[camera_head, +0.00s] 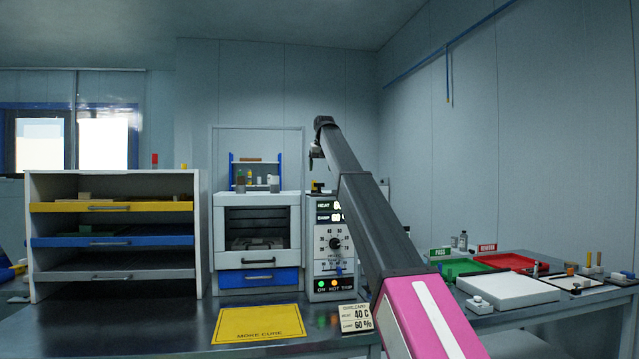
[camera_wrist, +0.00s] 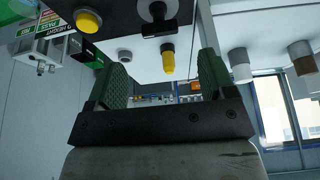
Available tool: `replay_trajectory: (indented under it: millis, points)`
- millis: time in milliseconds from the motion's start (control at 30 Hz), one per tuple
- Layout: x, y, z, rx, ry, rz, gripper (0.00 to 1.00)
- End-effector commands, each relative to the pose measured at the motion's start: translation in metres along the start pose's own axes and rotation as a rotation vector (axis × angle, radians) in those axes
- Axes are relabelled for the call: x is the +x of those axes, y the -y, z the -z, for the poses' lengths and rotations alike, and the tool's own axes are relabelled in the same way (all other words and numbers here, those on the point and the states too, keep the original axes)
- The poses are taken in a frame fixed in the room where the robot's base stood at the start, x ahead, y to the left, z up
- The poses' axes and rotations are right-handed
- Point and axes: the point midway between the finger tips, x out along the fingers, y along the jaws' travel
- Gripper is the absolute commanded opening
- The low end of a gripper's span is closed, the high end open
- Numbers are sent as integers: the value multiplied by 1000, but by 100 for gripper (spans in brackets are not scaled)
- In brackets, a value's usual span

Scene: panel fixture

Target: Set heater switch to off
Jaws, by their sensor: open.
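The control panel (camera_head: 322,261) is a pale upright box with HEAT and DAMP displays, a round dial (camera_head: 334,244), a slider-like scale below it and lit lamps at the bottom. I cannot make out which part is the heater switch; my arm covers the panel's right side. My gripper (camera_head: 316,153) is at the arm's far end, above the panel, and small in the head view. In the wrist view my gripper (camera_wrist: 164,85) shows two green fingers spread apart with nothing held. A yellow-tipped peg (camera_wrist: 168,60) shows beyond and between them, apart from both.
A white oven-like cabinet (camera_head: 229,282) stands left of the panel. A yellow sheet (camera_head: 258,323) and a card reading 40 C and 60 % (camera_head: 355,318) are in front. A drawer shelf (camera_head: 34,240) stands at left. Trays, green (camera_head: 462,268) and red (camera_head: 510,260), lie at right.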

Motion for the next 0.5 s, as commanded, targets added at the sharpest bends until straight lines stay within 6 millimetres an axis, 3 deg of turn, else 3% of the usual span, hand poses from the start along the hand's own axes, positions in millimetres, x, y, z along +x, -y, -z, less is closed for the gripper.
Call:
replay_trajectory:
  millis: [300,500]
  points:
    - [56,0,-1,0,2,0,77]
    - [69,0,0,0,0,0,77]
